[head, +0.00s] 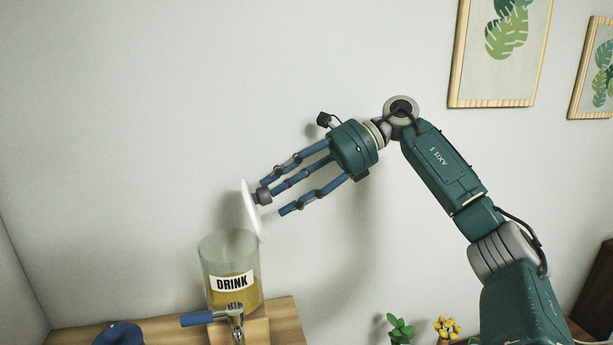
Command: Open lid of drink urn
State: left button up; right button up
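The drink urn (217,284) is a clear cylinder labelled DRINK with yellow liquid in its lower part. It stands on a wooden block and has a tap (235,315) at the front. Its white lid (249,210) stands nearly upright above the right side of the rim, tilted open, with a dark knob (263,197) facing right. My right gripper (275,197) comes in from the right with its blue fingers spread apart. Its fingertips are at or beside the knob; I cannot tell whether they touch it. The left gripper is not clearly identifiable in view.
A wooden surface (284,318) lies under the urn, with a blue object (118,334) at its left. A green plant (401,328) and yellow flowers (447,326) stand at the lower right. Framed leaf pictures (503,50) hang on the wall, which is otherwise bare.

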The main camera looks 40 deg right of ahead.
jog(key=v, duration=1)
jog(key=shift+s+d, duration=0.2)
jog(key=shift+s, duration=0.05)
jog(key=shift+r, duration=0.1)
